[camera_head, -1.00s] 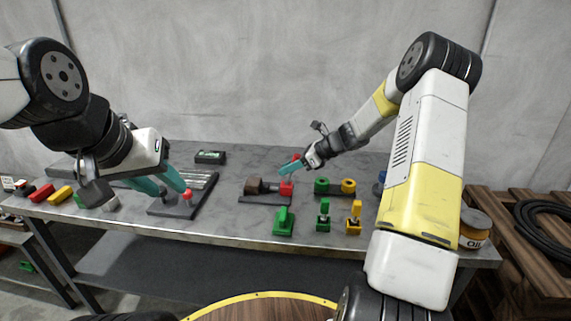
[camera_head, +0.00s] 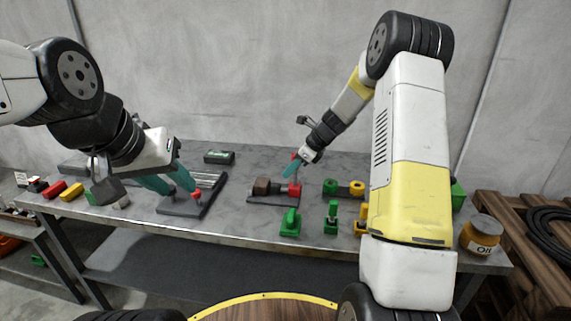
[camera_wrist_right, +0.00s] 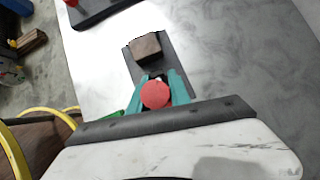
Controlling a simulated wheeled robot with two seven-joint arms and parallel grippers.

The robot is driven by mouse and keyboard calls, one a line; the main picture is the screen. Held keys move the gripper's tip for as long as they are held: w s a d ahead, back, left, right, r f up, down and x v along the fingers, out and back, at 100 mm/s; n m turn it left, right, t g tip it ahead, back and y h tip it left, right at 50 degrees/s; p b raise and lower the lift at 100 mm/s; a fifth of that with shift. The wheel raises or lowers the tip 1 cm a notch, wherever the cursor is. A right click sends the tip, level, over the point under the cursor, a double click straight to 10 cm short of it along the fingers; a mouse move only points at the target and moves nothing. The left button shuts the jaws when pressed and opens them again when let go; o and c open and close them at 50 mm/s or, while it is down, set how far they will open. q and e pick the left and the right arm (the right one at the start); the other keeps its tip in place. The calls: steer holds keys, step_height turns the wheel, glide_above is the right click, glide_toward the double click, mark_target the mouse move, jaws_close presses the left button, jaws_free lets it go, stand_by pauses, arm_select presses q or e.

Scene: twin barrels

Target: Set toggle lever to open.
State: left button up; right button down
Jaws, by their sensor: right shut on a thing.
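A dark plate (camera_head: 258,200) near the middle of the bench carries a brown block (camera_head: 262,186) and a red part (camera_head: 295,190). My right gripper (camera_head: 290,171) is just above the red part, its teal fingers pointing down and left. In the right wrist view, my right gripper (camera_wrist_right: 163,88) has its fingers on both sides of a round red knob (camera_wrist_right: 155,95) and is shut on it. The lever's shaft is hidden below the knob. My left gripper (camera_head: 177,187) is open, its fingers apart near a red knob (camera_head: 197,193) on another dark plate (camera_head: 190,209).
Green (camera_head: 290,224) and yellow (camera_head: 361,220) fixtures stand at the front of the bench. A green-and-yellow unit (camera_head: 343,188) is right of the red part. An oil can (camera_head: 481,234) stands at the right end. A dark box (camera_head: 219,157) lies at the back.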

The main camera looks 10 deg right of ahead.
steer(key=c, duration=1.2)
jaws_free()
steer(key=v, duration=0.7)
steer(key=shift+r, duration=0.3)
steer(key=shift+d, duration=0.1)
